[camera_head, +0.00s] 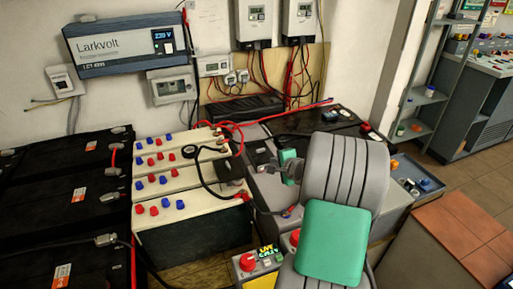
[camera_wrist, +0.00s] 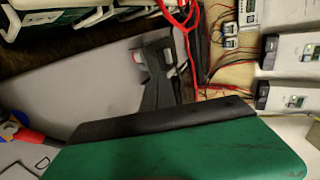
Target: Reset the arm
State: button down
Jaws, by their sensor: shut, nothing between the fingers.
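My arm reaches up from the bottom of the head view, with grey ribbed links and a green panel. My gripper (camera_head: 272,168) is small and partly hidden behind the arm, in front of the batteries. It is shut, with nothing seen held in it. In the wrist view a large green surface with a dark edge fills the bottom; I cannot tell whether it is part of me.
Cream batteries (camera_head: 190,225) with red and blue caps stand left of my arm, black batteries (camera_head: 60,200) farther left. A yellow control box (camera_head: 245,264) with a red button is low in front. A Larkvolt unit (camera_head: 125,45) hangs on the wall.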

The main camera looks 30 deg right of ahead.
jog(key=s+a+r+n+g+y+p, duration=0.1)
jog(key=s+a+r+n+g+p, duration=0.15)
jog(key=a+r+n, duration=0.6)
jog(key=s+a+r+n+g+y+p, duration=0.1)
jog(key=s+a+n+g+y+p, duration=0.15)
jog(key=a, duration=1.05)
jog(key=s+a+r+n+g+p, duration=0.1)
jog(key=s+a+n, duration=0.3)
jog(key=s, duration=0.4)
jog(key=s+a+r+n+g+h+p, duration=0.1)
jog(key=s+a+r+n+g+p, duration=0.1)
jog(key=s+a+n, duration=0.3)
jog(key=s+a+r+p, duration=0.1)
jog(key=s, duration=0.2)
jog(key=shift+s+a+r+g, duration=0.25)
jog(key=shift+s+a+g, duration=0.05)
